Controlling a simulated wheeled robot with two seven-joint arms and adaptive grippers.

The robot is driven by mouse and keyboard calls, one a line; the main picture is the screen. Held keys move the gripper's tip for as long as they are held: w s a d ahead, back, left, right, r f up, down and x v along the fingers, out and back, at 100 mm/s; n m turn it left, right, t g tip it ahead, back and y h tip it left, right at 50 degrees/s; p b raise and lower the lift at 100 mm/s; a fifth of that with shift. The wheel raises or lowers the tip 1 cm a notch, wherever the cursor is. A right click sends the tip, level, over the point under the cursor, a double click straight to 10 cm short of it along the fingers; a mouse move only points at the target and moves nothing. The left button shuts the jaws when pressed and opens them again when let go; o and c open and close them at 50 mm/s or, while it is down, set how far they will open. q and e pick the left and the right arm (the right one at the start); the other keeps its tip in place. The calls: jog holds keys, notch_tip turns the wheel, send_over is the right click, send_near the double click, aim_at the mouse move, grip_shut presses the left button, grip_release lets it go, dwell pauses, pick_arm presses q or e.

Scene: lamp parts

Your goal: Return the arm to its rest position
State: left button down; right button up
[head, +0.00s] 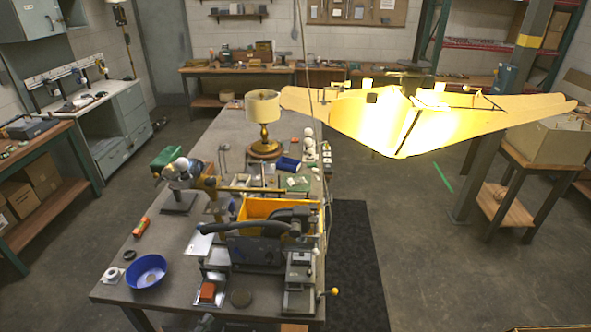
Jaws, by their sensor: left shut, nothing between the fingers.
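My left gripper (206,321) shows only as a small part at the bottom edge of the head view, below the front of the workbench (115,285). It is shut and empty, and most of it is cut off by the picture's edge. My right gripper is not in view. A brass table lamp (263,138) with a cream shade (262,106) stands upright towards the far end of the workbench, well away from my left gripper.
A dark machine (257,250) and yellow bin (254,209) fill the bench's near right. A blue bowl (146,270) sits near left. A bright, wide yellow winged fixture (400,117) hangs upper right. Floor (430,235) right of the dark mat (350,265) is open.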

pick_arm(q)
jog(key=s+a+f+n+g+y, duration=0.2)
jog(key=s+a+f+n+y, duration=0.15)
jog(key=f, duration=0.85)
jog(key=s+a+f+n+g+y, duration=0.25)
jog(key=s+f, duration=0.25)
jog(key=f, duration=0.6)
jog(key=s+a+f+n+g+y, duration=0.2)
jog(key=s+f+n, duration=0.2)
jog(key=f, duration=0.8)
jog(key=s+f+n+g+y, duration=0.1)
jog(key=s+f+n+g, duration=0.35)
jog(key=s+f, duration=1.05)
jog(key=s+d+f+n+g, duration=0.1)
jog(key=s+f+g, duration=0.1)
jog(key=s, duration=0.9)
jog(key=s+d+f+n+g, duration=0.1)
jog(key=s+d+f+g, duration=0.1)
jog(key=s, duration=0.9)
jog(key=shift+s+d+f+n+g, duration=0.25)
jog(key=shift+f+n+g, duration=0.1)
jog(key=shift+f+g, duration=0.25)
